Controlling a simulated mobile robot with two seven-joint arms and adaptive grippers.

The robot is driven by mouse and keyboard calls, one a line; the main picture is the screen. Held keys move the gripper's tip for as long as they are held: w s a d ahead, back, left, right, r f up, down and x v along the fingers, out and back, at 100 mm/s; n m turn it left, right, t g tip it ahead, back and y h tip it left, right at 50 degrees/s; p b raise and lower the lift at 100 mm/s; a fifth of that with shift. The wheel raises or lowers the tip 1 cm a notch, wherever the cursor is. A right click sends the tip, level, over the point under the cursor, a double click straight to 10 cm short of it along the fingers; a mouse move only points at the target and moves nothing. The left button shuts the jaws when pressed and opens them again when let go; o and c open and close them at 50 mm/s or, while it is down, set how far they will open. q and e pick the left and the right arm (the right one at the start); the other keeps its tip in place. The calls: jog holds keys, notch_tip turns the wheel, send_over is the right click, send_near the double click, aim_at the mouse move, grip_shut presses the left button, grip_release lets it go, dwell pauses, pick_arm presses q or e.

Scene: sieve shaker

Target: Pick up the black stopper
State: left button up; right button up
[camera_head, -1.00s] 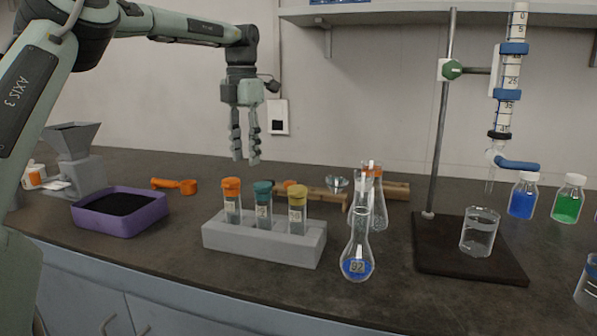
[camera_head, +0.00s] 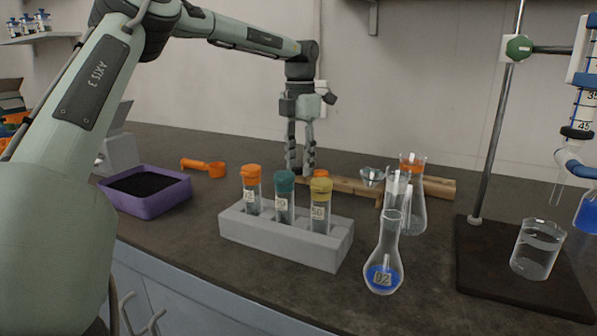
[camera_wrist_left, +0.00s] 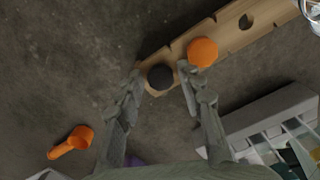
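The black stopper (camera_wrist_left: 160,77) sits at the near end of a wooden board (camera_wrist_left: 272,14) in the left wrist view. An orange stopper (camera_wrist_left: 202,52) is close beside it on the same board. My left gripper (camera_wrist_left: 160,70) is open, with one finger on each side of the black stopper and visible gaps to it. In the head view my left gripper (camera_head: 300,172) points down at the left end of the board (camera_head: 440,188). The black stopper cannot be made out there. My right gripper is in neither view now.
A grey rack (camera_head: 288,238) with capped tubes stands in front of the gripper. Glass flasks (camera_head: 384,268) and a burette stand base (camera_head: 480,255) are to the right. A purple tray (camera_head: 150,203) and an orange scoop (camera_head: 205,167) lie left.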

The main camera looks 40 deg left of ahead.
aim_at(300, 166)
pick_arm(q)
jog(key=shift+c, duration=0.4)
jog(key=c, duration=0.5)
jog(key=shift+w+r, duration=0.1)
jog(key=shift+r, duration=0.45)
notch_tip(300, 166, up, 3)
jog(key=shift+f, duration=0.1)
jog(key=s+a+r, duration=0.4)
jog(key=s+a, duration=0.1)
jog(key=s+a+r, duration=0.3)
jog(key=shift+a, duration=0.25)
